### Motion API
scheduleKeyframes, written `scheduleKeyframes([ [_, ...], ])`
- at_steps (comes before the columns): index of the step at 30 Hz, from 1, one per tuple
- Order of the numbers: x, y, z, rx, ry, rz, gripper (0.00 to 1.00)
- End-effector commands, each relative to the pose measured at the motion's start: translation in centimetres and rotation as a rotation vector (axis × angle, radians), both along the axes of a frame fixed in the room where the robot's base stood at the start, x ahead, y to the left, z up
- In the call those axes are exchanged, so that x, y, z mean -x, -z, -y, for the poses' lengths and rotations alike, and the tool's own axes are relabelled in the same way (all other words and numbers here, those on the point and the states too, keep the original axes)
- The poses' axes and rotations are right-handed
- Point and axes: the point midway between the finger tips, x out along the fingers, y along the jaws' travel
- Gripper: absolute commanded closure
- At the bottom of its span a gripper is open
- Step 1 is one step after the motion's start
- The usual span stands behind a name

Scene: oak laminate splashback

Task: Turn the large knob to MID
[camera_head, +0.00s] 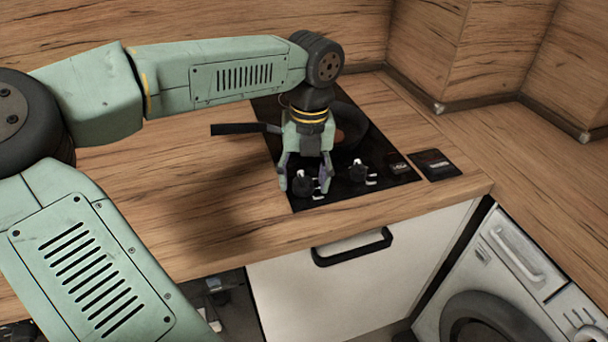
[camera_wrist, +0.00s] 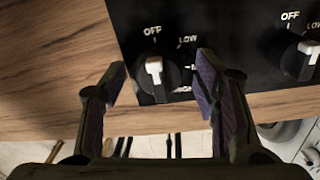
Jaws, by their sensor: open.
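The black cooktop (camera_head: 335,190) carries two black knobs with white bar handles along its front. The left knob (camera_wrist: 144,80) lies between my fingertips in the wrist view, and its white bar is close to upright, below the OFF mark. LOW and a partly hidden MID are to its right. The right knob (camera_wrist: 297,62) is at the edge of the wrist view, its bar slanted; it also shows in the head view (camera_head: 358,172). I cannot tell which knob is larger. My gripper (camera_head: 304,184) is open, pointing down around the left knob, with no clear contact.
A dark pan (camera_head: 350,120) sits on the cooktop behind my gripper, its handle (camera_head: 238,128) sticking out left. A small black plate (camera_head: 437,164) lies right of the cooktop. The wooden counter (camera_head: 200,210) is clear to the left. A washing machine (camera_head: 530,270) stands at lower right.

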Motion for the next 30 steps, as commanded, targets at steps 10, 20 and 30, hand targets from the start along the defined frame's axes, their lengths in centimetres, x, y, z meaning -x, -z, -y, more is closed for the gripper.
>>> scheduleKeyframes([
  [10,-0.01,-0.05,0.01,0.000,0.000,0.000,0.63],
  [20,-0.01,-0.06,0.01,0.000,0.000,0.000,0.85],
  [30,-0.01,-0.01,0.03,0.001,0.018,0.001,0.93],
])
